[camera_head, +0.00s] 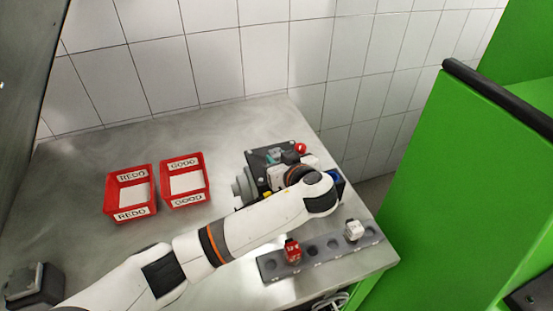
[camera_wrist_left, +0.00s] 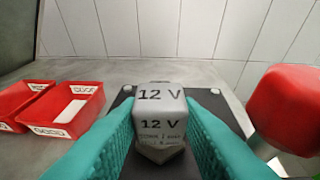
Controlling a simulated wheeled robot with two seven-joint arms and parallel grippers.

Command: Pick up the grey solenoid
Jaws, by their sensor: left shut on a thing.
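The grey solenoid (camera_wrist_left: 160,115), marked "12 V", is between the two teal fingers of my left gripper (camera_wrist_left: 161,108) in the left wrist view. The fingers press on its left and right sides. Its lower end is over a dark plate (camera_wrist_left: 238,112); whether it touches the plate I cannot tell. In the head view my left arm reaches from the left over the pump testbench (camera_head: 245,187) and hides much of it. My right gripper is not in view.
Two red trays, REDO (camera_head: 131,212) and GOOD (camera_head: 186,200), stand on the table's left. A grey rack (camera_head: 312,264) at the front right holds a red solenoid (camera_head: 292,251) and a white one (camera_head: 353,230). A red knob (camera_head: 300,147) is close beside the gripper.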

